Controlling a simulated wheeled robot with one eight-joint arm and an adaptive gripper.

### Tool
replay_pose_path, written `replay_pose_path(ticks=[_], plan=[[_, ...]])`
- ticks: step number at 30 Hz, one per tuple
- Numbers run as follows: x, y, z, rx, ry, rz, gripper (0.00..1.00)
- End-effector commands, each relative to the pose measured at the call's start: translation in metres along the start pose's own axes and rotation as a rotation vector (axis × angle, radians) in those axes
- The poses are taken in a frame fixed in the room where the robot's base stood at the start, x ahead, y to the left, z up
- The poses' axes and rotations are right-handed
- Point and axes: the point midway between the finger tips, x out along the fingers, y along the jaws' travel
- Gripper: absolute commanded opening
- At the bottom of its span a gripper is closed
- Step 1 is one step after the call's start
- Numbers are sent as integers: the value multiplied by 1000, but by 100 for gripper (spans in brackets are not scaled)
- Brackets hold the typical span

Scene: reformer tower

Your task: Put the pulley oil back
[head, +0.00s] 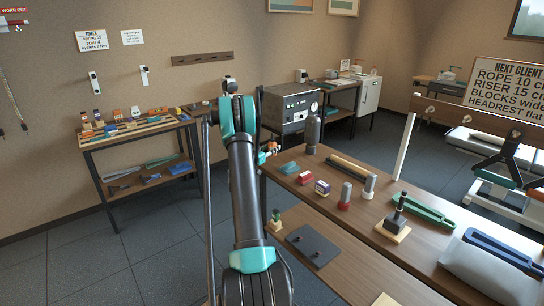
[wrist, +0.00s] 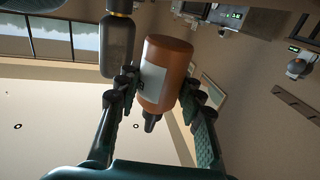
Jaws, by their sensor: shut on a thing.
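The pulley oil looks to be the brown-orange bottle (wrist: 168,75) with a pale label and a dark nozzle, in the middle of the wrist view; the label is not readable. My gripper (wrist: 158,100) has one finger on each side of it and is shut on it. The wrist view is turned over, so the nozzle points down in the picture. In the head view my gripper (head: 268,153) is small and partly hidden behind my arm, with a bit of orange at its fingers, near the workbench's far left corner.
A tall dark cylinder (head: 313,132) stands close right of my gripper. The workbench (head: 330,203) holds blocks, small bottles and a green tool (head: 422,211). A grey machine (head: 290,106) is behind. A side table (head: 140,133) with several small items stands left. Floor between is clear.

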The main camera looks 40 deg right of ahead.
Motion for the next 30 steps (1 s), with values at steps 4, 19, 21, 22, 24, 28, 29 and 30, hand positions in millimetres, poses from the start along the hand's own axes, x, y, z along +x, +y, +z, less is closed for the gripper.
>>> replay_pose_path(ticks=[4,19,21,22,24,28,29,30], plan=[[0,0,8,0,0,0,0],[0,0,41,0,0,0,0],[0,0,42,0,0,0,0],[0,0,43,0,0,0,0],[0,0,43,0,0,0,42],[0,0,43,0,0,0,58],[0,0,43,0,0,0,59],[0,0,43,0,0,0,59]])
